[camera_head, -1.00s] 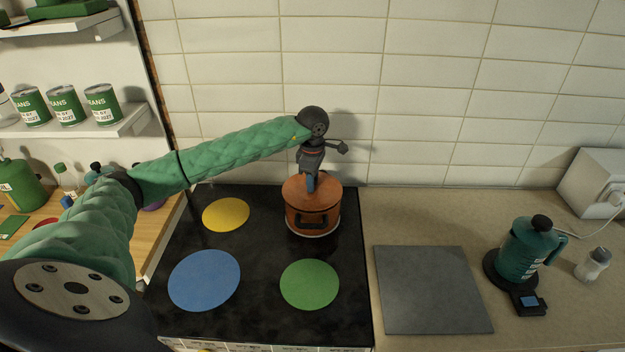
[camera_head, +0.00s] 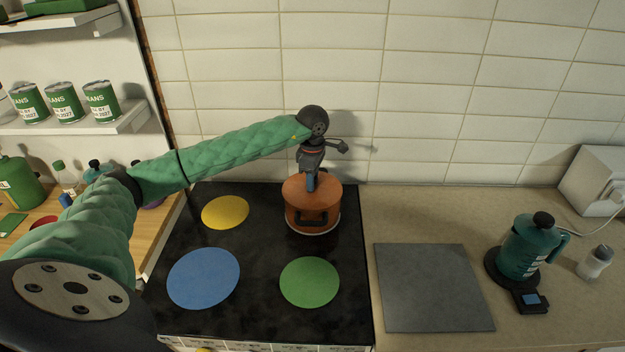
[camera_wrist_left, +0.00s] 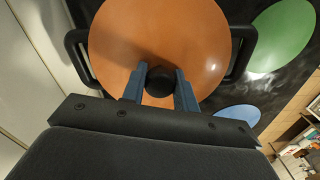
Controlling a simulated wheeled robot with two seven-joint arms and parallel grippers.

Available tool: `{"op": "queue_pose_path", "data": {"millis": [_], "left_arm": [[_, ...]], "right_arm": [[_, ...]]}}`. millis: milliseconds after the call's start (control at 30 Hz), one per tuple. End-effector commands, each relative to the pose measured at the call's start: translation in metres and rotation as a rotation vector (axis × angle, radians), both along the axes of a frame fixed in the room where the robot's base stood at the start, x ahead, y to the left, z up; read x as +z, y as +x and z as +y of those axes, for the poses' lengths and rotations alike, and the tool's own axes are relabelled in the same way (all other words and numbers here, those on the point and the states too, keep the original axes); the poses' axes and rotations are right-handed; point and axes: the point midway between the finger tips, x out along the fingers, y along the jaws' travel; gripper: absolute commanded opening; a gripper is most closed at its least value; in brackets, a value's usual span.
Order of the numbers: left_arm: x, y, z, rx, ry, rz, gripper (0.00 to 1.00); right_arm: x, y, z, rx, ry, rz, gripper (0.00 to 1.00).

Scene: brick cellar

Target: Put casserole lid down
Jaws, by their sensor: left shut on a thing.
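The orange casserole (camera_head: 306,216) stands on the black cooktop at its back right. Its orange lid (camera_head: 326,189) sits on top of the pot and covers it. The lid (camera_wrist_left: 160,30) also shows in the left wrist view, between the pot's two black side handles. My left gripper (camera_head: 310,184) points down over the lid from above. In the left wrist view the blue fingers of my left gripper (camera_wrist_left: 160,84) are shut on the lid's round black knob (camera_wrist_left: 159,80). My right gripper is not in view.
The cooktop (camera_head: 255,260) has yellow (camera_head: 225,212), blue (camera_head: 203,278) and green (camera_head: 309,282) discs. A bare grey slab (camera_head: 432,288) lies on the counter to the right. Further right stand a green kettle (camera_head: 526,248) and a small shaker (camera_head: 594,263). The tiled wall is close behind the casserole.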

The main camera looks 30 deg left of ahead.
Motion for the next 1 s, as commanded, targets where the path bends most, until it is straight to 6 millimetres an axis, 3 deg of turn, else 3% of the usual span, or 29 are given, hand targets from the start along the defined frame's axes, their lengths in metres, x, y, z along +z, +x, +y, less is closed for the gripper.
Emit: {"op": "queue_pose_path", "data": {"millis": [400, 433, 500, 533, 1000], "left_arm": [[-0.0031, 0.0001, 0.0, 0.0, 0.0, 0.0, 0.0], [-0.0031, 0.0, 0.0, 0.0, 0.0, 0.0, 0.35], [-0.0031, 0.0, 0.0, 0.0, 0.0, 0.0, 0.49], [-0.0031, 0.0, 0.0, 0.0, 0.0, 0.0, 0.51], [0.0009, -0.0001, 0.0001, 0.0, 0.0, 0.0, 0.51]], "right_arm": [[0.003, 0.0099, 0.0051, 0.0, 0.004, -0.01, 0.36], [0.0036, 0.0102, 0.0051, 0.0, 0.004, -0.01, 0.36], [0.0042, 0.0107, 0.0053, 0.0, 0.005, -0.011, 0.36], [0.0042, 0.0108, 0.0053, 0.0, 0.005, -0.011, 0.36], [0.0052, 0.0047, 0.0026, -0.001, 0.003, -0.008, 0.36]]}}
